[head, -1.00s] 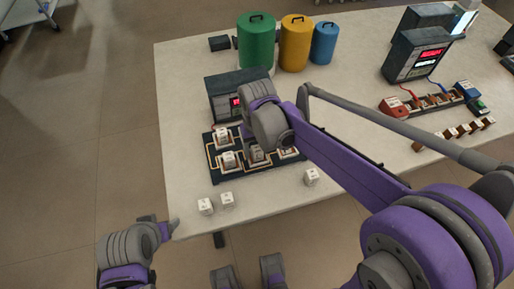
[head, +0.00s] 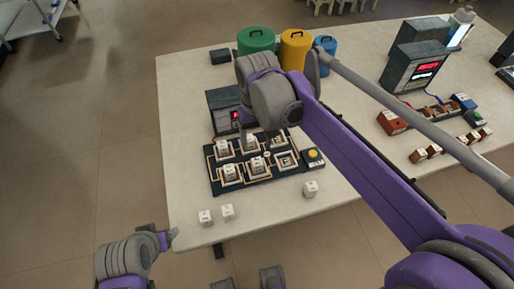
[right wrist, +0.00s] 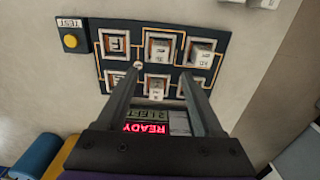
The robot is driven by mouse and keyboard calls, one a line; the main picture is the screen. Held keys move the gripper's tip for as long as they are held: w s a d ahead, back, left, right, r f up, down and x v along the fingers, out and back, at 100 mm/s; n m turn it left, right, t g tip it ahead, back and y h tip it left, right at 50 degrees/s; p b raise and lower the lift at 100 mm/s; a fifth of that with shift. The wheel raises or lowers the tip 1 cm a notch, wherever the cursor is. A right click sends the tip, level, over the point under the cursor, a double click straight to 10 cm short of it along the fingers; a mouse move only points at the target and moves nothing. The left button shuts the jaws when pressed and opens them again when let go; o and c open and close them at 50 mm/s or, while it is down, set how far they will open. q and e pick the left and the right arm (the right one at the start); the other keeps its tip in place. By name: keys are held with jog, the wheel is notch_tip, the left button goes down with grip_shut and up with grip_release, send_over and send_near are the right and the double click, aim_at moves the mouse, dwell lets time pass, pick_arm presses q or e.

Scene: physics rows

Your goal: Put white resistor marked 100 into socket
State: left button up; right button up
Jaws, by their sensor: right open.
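The dark socket board (head: 215,188) lies on the table with two rows of sockets. White resistor cubes sit in several sockets, including one (head: 250,143) in the far row's middle. The near row's right socket (head: 286,160) looks empty, and it also shows in the right wrist view (right wrist: 117,43). Loose white cubes stand in front of the board (head: 206,217), (head: 228,211), (head: 310,188). I cannot read which is marked 100. My right gripper (right wrist: 157,74) is open over the far row, its fingers either side of a seated cube (right wrist: 156,86). My left gripper (head: 164,234) is off the table's front-left edge.
A meter box (head: 224,99) with a red display stands behind the board. A yellow button (head: 313,154) is at its right. Green (head: 256,40), yellow (head: 296,48) and blue (head: 325,43) canisters stand at the back. Another meter (head: 415,67) and components are at the right.

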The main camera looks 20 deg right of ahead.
jog(key=s+d+f+t, duration=0.1)
jog(key=s+d+f, duration=0.1)
jog(key=s, duration=0.3)
jog(key=s+d+f+t, duration=0.2)
jog(key=s+f, duration=0.2)
jog(key=s, duration=0.1)
jog(key=s+d+f+t, duration=0.2)
jog(key=s+f, duration=0.1)
jog(key=s, duration=0.2)
jog(key=shift+s+d+f, duration=0.25)
jog(key=shift+d+f, duration=0.05)
jog(key=shift+d, duration=0.05)
